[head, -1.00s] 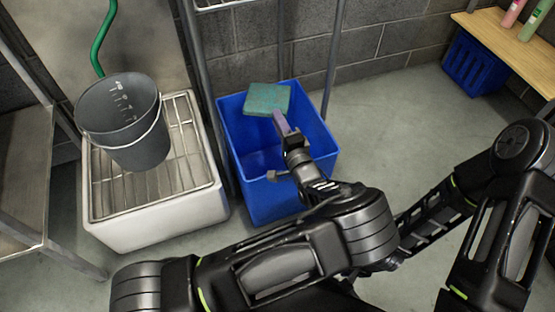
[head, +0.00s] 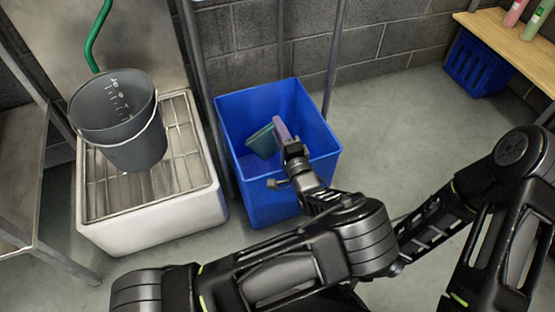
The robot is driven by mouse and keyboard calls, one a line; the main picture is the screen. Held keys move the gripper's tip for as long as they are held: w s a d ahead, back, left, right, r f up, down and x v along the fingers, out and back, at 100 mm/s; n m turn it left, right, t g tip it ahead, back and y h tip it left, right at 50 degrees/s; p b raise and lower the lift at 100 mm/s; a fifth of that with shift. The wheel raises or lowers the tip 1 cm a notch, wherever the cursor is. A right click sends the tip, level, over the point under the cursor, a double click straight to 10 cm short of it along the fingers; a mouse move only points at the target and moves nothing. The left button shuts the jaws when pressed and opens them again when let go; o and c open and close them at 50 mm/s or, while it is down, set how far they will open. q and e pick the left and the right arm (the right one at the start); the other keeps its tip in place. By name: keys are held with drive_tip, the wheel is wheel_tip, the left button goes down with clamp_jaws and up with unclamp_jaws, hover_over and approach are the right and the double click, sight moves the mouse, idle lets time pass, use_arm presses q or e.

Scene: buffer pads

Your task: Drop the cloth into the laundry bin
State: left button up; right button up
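The green cloth (head: 262,142) looks like a flat, stiff-edged square. It is tilted inside the blue laundry bin (head: 257,205), below the rim and partly behind my gripper's upper finger. I cannot tell whether it rests on the bin's floor or is still falling. My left gripper (head: 274,153) is over the bin's front part, with its two fingers wide apart and nothing between them. The cloth lies just beyond the fingers. My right arm shows at the right, but its gripper is out of view.
A grey bucket (head: 120,125) stands on a white sink with a metal grate (head: 180,150), left of the bin. A metal table (head: 20,170) is at far left. A blue crate (head: 475,65) sits under a wooden bench (head: 515,45). The floor right of the bin is clear.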

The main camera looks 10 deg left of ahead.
use_arm(q)
drive_tip(key=shift+o, duration=1)
drive_tip(key=shift+s, duration=0.1)
drive_tip(key=p+v, duration=0.2)
drive_tip(key=v, duration=0.5)
drive_tip(key=shift+s+d, duration=0.25)
drive_tip(key=shift+r, duration=0.1)
